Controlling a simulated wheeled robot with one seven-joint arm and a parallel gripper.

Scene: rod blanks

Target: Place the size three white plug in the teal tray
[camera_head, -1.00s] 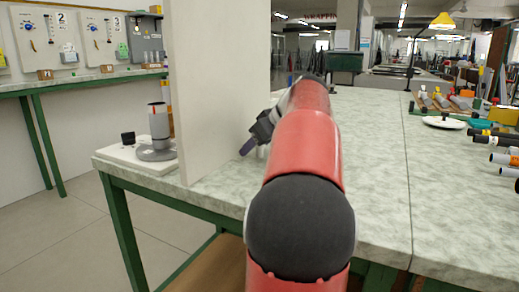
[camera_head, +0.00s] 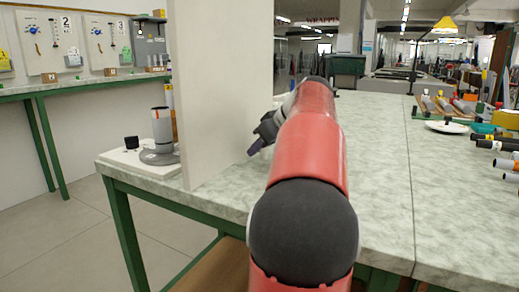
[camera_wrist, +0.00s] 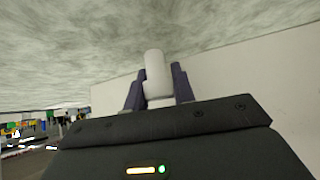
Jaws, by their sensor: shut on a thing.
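My gripper (camera_wrist: 158,90) is shut on a white cylindrical plug (camera_wrist: 155,72), held between its two purple fingers in the wrist view. The plug's rounded end sticks out past the fingers. No size mark is readable on it. In the head view my gripper (camera_head: 256,146) is beside the upright pale panel, low over the bench, and my red arm hides most of what it holds.
The upright pale panel (camera_head: 225,90) stands just left of my gripper. A grey stand with a cylinder (camera_head: 162,130) is behind it on the left. Dark and white rods (camera_head: 500,146) and a white dish (camera_head: 446,127) lie at the right. The middle bench top (camera_head: 385,170) is clear.

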